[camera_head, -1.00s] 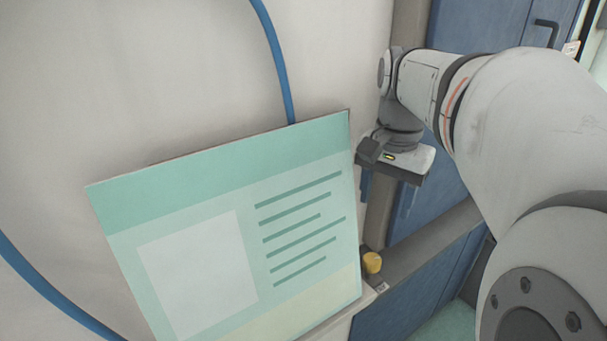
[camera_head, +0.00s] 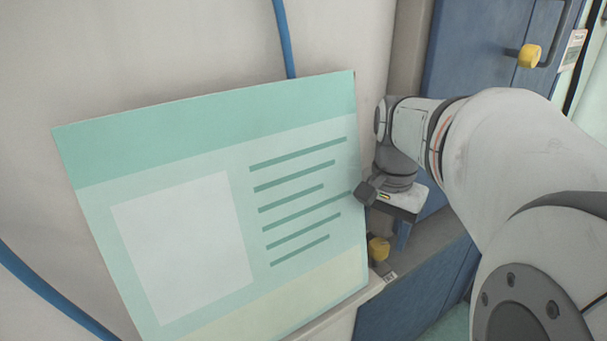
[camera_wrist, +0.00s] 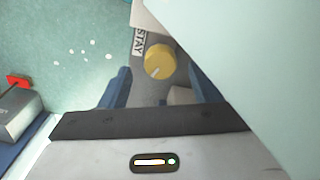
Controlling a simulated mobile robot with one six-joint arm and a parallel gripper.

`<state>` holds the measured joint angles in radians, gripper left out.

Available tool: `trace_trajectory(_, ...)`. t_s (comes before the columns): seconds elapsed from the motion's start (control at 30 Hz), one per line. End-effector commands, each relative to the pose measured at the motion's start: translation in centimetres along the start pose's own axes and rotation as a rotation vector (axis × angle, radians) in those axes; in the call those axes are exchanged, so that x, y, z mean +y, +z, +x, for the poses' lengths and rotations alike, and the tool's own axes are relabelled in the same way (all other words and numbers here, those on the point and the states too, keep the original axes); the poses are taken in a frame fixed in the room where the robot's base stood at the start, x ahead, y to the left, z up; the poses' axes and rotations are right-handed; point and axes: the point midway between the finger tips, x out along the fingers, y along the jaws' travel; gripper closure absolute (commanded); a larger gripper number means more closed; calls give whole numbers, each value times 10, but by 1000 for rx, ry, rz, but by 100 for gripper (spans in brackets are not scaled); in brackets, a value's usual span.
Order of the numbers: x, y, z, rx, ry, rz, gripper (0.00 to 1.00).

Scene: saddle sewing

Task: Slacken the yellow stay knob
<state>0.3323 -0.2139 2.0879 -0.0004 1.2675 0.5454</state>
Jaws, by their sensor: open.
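The yellow stay knob (camera_head: 378,249) sits low beside the right edge of a pale green board. In the wrist view the yellow knob (camera_wrist: 160,61), with a pale pointer line on its face, stands beside a label (camera_wrist: 139,42) reading STAY. My gripper (camera_wrist: 158,86) is open, its two blue fingers apart on either side of the knob's line, with the knob ahead of them and nothing held. In the head view one blue finger of my gripper (camera_head: 402,236) shows just up and right of the knob; the other is hidden. Contact with the knob is not visible.
The green board (camera_head: 180,240) stands close at the left and also fills the right of the wrist view (camera_wrist: 260,60). Another yellow knob (camera_head: 530,56) is on the blue cabinet (camera_head: 480,45). A grey box (camera_wrist: 15,115) with a red part lies left in the wrist view.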

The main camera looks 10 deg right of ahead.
Motion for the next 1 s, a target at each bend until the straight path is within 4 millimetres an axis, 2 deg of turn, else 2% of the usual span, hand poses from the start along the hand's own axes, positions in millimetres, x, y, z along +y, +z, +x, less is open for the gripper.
trace_trajectory(0.1,0,0,16,-2,1,1,43)
trace_trajectory(0.2,0,0,24,-1,1,1,43)
trace_trajectory(0.53,0,0,27,1,0,2,44)
trace_trajectory(1.0,1,0,27,1,0,2,82)
